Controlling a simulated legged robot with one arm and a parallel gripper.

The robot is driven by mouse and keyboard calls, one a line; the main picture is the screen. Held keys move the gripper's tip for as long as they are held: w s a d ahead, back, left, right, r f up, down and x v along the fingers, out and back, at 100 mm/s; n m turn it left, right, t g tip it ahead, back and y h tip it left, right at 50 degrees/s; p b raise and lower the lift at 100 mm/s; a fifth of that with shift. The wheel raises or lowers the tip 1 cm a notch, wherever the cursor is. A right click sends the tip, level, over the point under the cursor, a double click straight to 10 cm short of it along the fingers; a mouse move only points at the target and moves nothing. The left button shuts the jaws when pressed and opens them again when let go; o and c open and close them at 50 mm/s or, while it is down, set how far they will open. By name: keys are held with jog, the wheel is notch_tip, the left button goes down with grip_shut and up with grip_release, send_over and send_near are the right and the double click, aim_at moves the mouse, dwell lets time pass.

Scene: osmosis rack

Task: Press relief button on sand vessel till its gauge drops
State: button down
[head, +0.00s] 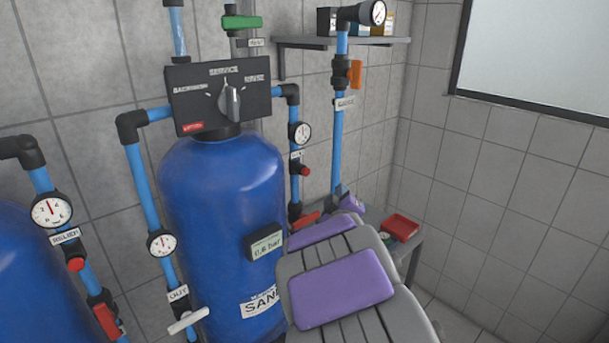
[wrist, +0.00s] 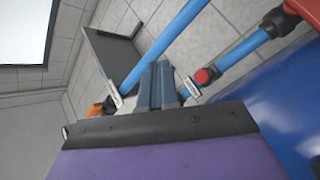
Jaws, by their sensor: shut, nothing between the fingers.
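The blue sand vessel (head: 225,200) stands left of centre in the head view, with a SAND label at its lower front. On its right-hand pipe are a small round gauge (head: 299,132) and, just below, a red button (head: 305,171). The gauge's reading is too small to tell. My gripper (head: 342,190) is to the right of and a little below that button, partly hidden by my arm. In the wrist view my gripper (wrist: 164,70) is shut and empty. A red round part (wrist: 205,75), apparently the button, lies just right of the fingers, with no clear contact.
Another gauge (head: 160,243) sits on the vessel's left pipe. A second blue vessel (head: 25,285) at far left has its own gauge and red button. A blue pipe with an orange valve handle (head: 355,74) rises behind my gripper. A red tray (head: 400,228) stands on a low bench.

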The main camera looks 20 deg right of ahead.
aim_at(305, 171)
jog(key=shift+a, duration=0.1)
jog(key=w+a+p, duration=0.1)
jog(key=w+a, duration=0.2)
jog(key=w, duration=0.5)
jog(key=shift+w+a, duration=0.2)
jog(key=shift+a, duration=0.15)
jog(key=shift+d, duration=0.1)
dwell(1.3)
dwell(0.7)
jog(key=shift+w, duration=0.35)
jog(key=shift+w+a+r+p, duration=0.1)
jog(key=shift+w+a+p, duration=0.2)
jog(key=shift+w+p, duration=0.2)
dwell(1.5)
